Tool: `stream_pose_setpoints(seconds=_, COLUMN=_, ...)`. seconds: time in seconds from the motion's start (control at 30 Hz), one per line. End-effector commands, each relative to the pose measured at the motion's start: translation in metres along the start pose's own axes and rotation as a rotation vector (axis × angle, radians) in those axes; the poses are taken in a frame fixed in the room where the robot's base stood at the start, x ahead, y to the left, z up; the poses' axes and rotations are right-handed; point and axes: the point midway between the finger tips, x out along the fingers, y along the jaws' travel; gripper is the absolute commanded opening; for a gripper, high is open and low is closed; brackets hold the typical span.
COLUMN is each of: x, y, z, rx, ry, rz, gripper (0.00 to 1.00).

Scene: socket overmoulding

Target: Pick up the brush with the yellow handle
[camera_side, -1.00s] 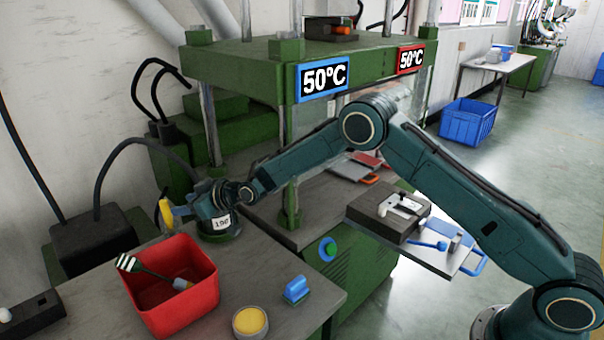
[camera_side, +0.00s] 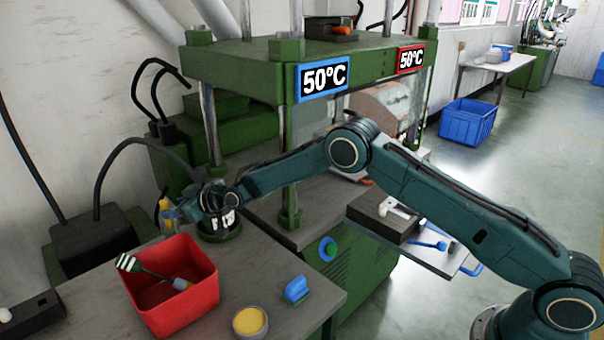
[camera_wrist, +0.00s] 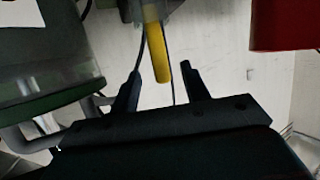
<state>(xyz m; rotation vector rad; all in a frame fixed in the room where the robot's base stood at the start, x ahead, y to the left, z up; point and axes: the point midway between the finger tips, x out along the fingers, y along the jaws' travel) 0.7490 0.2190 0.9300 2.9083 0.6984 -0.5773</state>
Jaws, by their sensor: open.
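The brush's yellow handle (camera_side: 164,207) shows at the far left of the workbench, next to my gripper (camera_side: 174,213). In the wrist view the yellow handle (camera_wrist: 158,50) hangs into the gap between my two fingertips (camera_wrist: 160,84). My gripper is open and empty. The brush's head is not clearly visible in either view. I cannot tell what supports the brush.
A red bin (camera_side: 208,293) holding a striped fork-like tool (camera_side: 140,267) stands just in front of my gripper. A green labelled container (camera_side: 221,236) stands beside my wrist. A blue-handled item (camera_side: 297,289) and a yellow tin (camera_side: 250,321) lie to the right. The green press post (camera_side: 290,208) is close to my arm.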

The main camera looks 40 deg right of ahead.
Motion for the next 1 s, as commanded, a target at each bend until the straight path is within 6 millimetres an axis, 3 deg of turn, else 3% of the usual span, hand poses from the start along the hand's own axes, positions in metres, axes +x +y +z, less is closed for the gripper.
stream_pose_setpoints(seconds=0.4, x=0.023, y=0.0, z=0.0, rx=0.0, ry=0.001, rz=0.0, gripper=0.46)
stream_pose_setpoints(seconds=1.0, x=0.024, y=0.0, z=0.0, rx=0.0, ry=0.0, rz=0.0, gripper=0.44)
